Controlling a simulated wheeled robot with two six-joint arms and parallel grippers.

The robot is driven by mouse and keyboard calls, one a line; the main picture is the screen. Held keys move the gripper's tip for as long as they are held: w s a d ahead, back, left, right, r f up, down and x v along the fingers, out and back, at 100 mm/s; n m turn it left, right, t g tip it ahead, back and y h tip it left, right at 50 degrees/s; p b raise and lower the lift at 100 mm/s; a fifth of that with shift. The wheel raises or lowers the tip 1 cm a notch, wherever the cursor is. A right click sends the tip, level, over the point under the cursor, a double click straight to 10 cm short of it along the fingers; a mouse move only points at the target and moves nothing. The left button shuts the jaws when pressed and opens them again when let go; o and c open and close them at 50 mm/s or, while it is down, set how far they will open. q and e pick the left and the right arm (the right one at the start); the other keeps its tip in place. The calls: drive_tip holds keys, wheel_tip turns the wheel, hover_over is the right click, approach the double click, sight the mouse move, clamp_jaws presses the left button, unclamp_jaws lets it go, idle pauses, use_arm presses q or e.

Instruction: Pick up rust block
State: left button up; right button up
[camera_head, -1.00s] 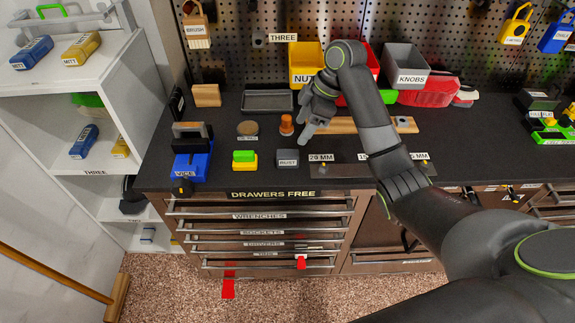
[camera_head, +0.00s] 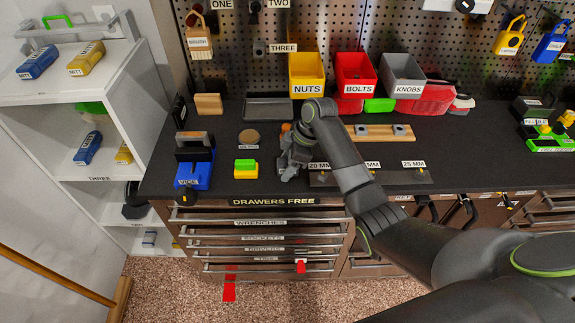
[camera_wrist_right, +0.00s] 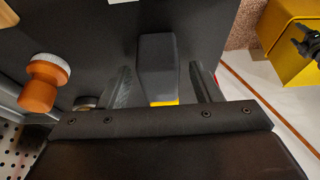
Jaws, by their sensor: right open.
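The rust block (camera_wrist_right: 157,55) is a dark grey block in the right wrist view. It lies between the two fingers of my right gripper (camera_wrist_right: 162,85), with a gap on each side. A small yellow patch shows at its near end; I cannot tell what it belongs to. In the head view my right gripper (camera_head: 290,168) is low over the front of the black worktop and hides the block and its label. The gripper is open. My left gripper is not in view.
An orange knob (camera_wrist_right: 38,92) stands close beside the gripper. A green and yellow block (camera_head: 245,168), a round disc (camera_head: 249,138) and a blue vise-like tool (camera_head: 195,165) are to the left. A labelled metal strip (camera_head: 385,178) is to the right.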

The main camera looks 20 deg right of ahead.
drive_tip(key=c, duration=1.1)
wheel_tip(320, 180, up, 9)
drive_tip(key=shift+w+b, duration=0.1)
drive_tip(key=shift+b, duration=1.05)
drive_tip(key=shift+r, duration=0.55)
